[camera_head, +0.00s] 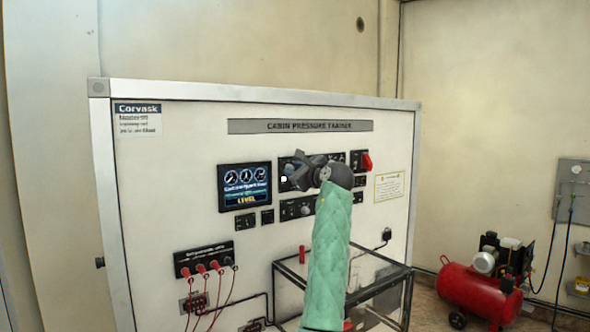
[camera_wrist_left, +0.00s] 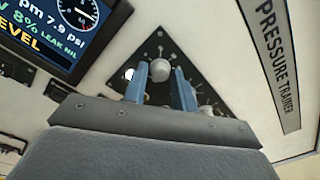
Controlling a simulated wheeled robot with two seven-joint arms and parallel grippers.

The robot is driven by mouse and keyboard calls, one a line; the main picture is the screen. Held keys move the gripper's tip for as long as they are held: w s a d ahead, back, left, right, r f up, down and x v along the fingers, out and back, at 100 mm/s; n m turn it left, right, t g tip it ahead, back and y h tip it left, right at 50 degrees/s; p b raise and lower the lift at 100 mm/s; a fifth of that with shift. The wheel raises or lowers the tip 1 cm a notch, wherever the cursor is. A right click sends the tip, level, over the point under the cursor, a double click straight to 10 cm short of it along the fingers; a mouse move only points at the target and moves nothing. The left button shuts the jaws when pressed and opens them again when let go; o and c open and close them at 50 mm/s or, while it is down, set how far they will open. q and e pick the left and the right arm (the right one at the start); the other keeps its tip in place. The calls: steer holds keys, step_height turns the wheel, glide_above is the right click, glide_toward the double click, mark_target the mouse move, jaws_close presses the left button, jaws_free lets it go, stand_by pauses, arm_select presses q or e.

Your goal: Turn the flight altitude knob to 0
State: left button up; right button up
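My left gripper (camera_head: 294,170) is at the upper black control panel (camera_head: 285,183) of the white trainer board, hiding much of it. In the left wrist view, the two blue fingers of this gripper (camera_wrist_left: 161,86) are spread apart. A round pale knob (camera_wrist_left: 159,68) on the black panel shows between their tips. I cannot tell whether the fingers touch it. Marks ring the knob, but its label and pointer setting are not readable, so I cannot confirm that it is the flight altitude knob. My right gripper is not in view.
A display (camera_head: 244,186) reading LEVEL is left of the gripper. A red switch (camera_head: 366,161) is to its right, and a lower knob panel (camera_head: 297,208) sits below. A dark-framed cart (camera_head: 343,278) stands before the board. A red compressor (camera_head: 480,291) is at right.

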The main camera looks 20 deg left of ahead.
arm_select(q)
steer(key=shift+c, duration=0.5)
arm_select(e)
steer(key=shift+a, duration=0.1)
arm_select(q)
jaws_close()
arm_select(e)
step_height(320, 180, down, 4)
steer(key=b, duration=0.4)
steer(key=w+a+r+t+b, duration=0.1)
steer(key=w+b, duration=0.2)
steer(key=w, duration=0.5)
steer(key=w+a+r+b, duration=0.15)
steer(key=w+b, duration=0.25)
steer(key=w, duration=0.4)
arm_select(q)
steer(key=shift+w+f+n+y+b, duration=0.15)
steer(key=shift+n+b, duration=1.25)
steer(key=shift+n, duration=3.25)
steer(key=shift+s+f+n+y+b, duration=0.15)
steer(key=shift+n+b, duration=1.2)
steer(key=shift+n, duration=3.3)
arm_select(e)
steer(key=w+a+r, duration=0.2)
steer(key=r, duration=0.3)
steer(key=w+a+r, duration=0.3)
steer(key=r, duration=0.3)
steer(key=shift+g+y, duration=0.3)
